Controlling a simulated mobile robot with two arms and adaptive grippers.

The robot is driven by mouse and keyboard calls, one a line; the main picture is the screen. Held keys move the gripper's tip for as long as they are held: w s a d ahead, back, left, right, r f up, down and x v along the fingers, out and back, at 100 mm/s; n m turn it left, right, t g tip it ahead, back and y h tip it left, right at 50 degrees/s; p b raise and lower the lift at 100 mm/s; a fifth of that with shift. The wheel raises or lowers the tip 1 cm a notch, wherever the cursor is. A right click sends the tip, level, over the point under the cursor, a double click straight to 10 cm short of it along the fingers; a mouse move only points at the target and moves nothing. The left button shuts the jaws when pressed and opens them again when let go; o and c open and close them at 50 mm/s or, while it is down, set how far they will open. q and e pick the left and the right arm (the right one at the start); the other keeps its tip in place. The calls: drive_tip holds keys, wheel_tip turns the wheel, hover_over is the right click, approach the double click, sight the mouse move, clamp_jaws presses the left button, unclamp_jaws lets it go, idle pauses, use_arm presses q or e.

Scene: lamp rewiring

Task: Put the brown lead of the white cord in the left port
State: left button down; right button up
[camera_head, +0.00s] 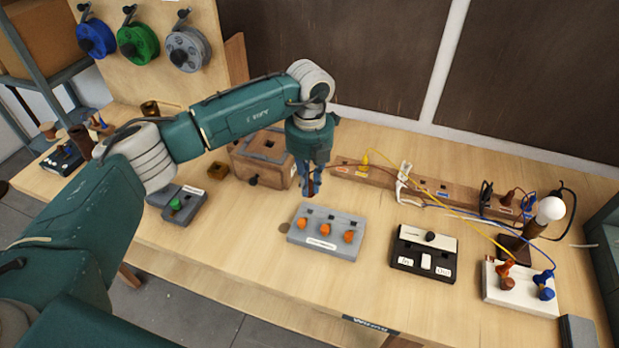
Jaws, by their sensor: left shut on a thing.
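My left gripper (311,190) points down above the table, behind the left end of the grey connector block (318,246). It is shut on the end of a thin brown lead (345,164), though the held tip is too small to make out. My right gripper is not in view.
A black switch box (424,254) stands right of the grey block. A white base (520,291) with brown and blue terminals and a bulb lamp (549,211) stand further right. A wooden box (262,160) is close left of the gripper.

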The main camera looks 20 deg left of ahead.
sight(310, 193)
use_arm(q)
drive_tip(key=shift+f+n, duration=0.3)
drive_tip(key=shift+n, duration=0.1)
drive_tip(key=shift+f, duration=0.25)
drive_tip(key=shift+f+b, duration=1.3)
drive_tip(key=shift+f, duration=0.55)
drive_tip(key=shift+f+b, duration=0.65)
drive_tip(key=shift+f, duration=0.2)
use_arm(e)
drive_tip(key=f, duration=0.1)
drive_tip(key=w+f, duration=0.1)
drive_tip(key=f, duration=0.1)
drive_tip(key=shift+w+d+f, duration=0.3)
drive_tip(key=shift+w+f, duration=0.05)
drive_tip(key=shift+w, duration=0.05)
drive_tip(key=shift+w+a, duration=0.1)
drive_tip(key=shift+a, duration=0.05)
use_arm(q)
drive_tip(key=shift+f+b, duration=0.5)
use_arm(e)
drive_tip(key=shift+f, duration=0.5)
use_arm(q)
drive_tip(key=c, duration=1.7)
unclamp_jaws()
drive_tip(key=shift+r, duration=0.1)
